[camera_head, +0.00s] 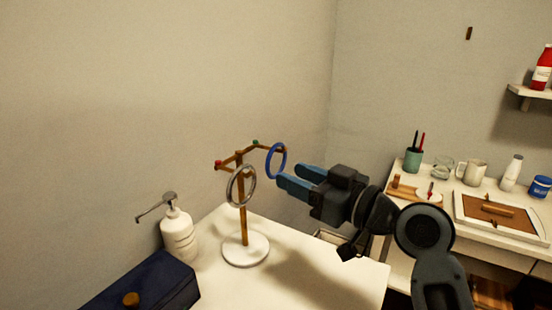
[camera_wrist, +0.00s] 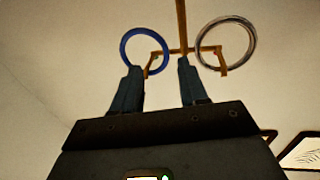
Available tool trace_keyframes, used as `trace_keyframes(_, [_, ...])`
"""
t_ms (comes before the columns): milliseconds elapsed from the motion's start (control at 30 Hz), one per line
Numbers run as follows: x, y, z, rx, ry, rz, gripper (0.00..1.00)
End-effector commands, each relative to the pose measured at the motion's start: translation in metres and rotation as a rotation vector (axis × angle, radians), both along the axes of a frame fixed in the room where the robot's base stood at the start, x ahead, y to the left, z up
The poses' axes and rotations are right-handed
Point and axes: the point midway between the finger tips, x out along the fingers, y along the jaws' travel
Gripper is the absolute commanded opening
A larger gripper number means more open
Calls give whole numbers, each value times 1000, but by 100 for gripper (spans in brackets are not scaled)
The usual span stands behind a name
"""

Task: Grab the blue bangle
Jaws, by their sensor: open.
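The blue bangle (camera_head: 269,160) hangs from the right arm of a wooden stand (camera_head: 243,220) with a round white base. It also shows in the wrist view (camera_wrist: 123,44), at upper left, just beyond my left fingertip. My gripper (camera_head: 290,178) is open, its two blue fingers pointing left at the bangle from the right. In the wrist view my gripper (camera_wrist: 158,64) has an empty gap between its fingers, with the end of a stand arm seen between them. Whether a finger touches the bangle I cannot tell.
A silver bangle (camera_head: 231,188) hangs on the stand's nearer arm; it also shows in the wrist view (camera_wrist: 255,45). A white pump bottle (camera_head: 179,235) and a dark blue box (camera_head: 150,284) stand to the left. A cluttered white desk (camera_head: 400,215) is at right.

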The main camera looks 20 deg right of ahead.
Motion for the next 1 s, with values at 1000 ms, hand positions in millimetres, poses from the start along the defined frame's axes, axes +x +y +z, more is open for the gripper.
trace_keyframes(1000, [49,27,4,-2,1,-1,16])
